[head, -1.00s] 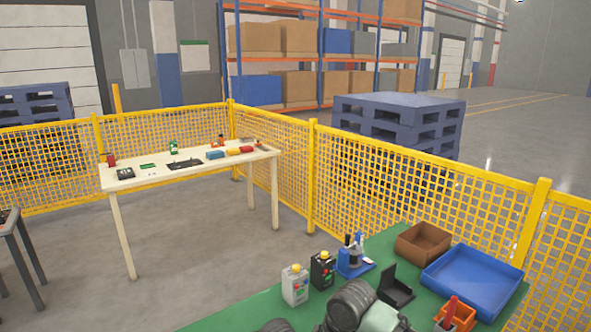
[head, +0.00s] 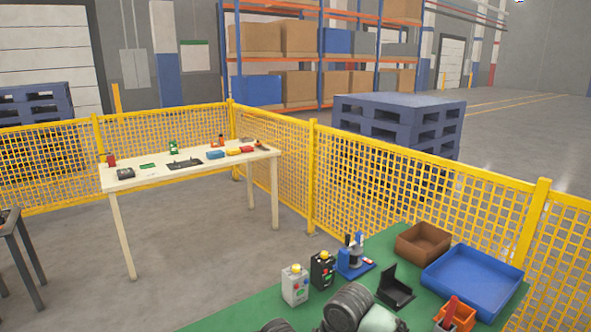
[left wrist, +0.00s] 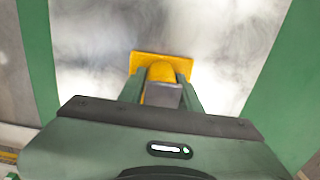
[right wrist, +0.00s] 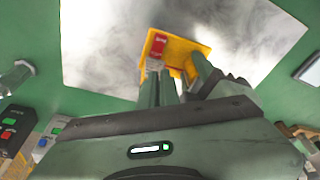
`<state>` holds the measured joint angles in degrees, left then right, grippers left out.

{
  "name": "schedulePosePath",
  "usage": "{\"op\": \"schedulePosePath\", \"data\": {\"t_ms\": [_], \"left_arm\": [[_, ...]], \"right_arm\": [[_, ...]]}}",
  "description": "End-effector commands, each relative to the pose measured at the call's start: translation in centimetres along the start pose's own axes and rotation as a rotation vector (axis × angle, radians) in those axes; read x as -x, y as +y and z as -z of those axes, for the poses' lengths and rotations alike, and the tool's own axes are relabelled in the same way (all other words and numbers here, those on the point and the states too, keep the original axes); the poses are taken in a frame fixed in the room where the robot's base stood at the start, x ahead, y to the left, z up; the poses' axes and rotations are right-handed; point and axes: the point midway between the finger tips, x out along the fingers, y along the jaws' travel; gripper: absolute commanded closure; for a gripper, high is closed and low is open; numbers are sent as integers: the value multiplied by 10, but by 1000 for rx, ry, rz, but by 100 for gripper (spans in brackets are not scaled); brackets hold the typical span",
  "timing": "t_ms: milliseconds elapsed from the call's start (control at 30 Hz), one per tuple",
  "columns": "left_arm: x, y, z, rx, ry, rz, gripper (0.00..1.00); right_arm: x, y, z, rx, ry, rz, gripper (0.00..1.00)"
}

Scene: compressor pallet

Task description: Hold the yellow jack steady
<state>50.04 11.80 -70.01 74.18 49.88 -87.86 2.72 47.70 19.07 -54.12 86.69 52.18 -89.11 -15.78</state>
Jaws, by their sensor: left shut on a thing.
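The yellow jack (left wrist: 162,66) stands over a pale grey, smeared plate in the left wrist view. My left gripper (left wrist: 163,94) is shut on it, with one finger on each side of a yellow and grey part. The jack also shows in the right wrist view (right wrist: 182,50), with a red piece (right wrist: 158,46) on its left side. My right gripper (right wrist: 160,85) is close in front of the jack, its fingers near each other below the red piece. Whether they touch it is unclear.
The green bench (head: 240,316) holds a blue tray (head: 470,280), a brown bin (head: 423,243), an orange bin (head: 455,316), a black holder (head: 396,288) and two small boxes. A yellow mesh fence (head: 430,190) runs behind it. A cream table (head: 130,180) stands beyond.

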Motion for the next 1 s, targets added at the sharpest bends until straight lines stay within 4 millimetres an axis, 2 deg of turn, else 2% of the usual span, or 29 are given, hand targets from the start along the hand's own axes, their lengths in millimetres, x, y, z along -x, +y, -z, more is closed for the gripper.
{"op": "schedulePosePath", "data": {"t_ms": [267,700,1000], "left_arm": [[0,3,1,-4,4,-6,100],[-1,1,0,0,1,-3,100],[-1,0,0,1,-1,-1,100]], "right_arm": [[5,-3,-4,2,4,0,100],[53,-2,7,1,1,-1,100],[60,-2,9,-1,0,0,100]]}}
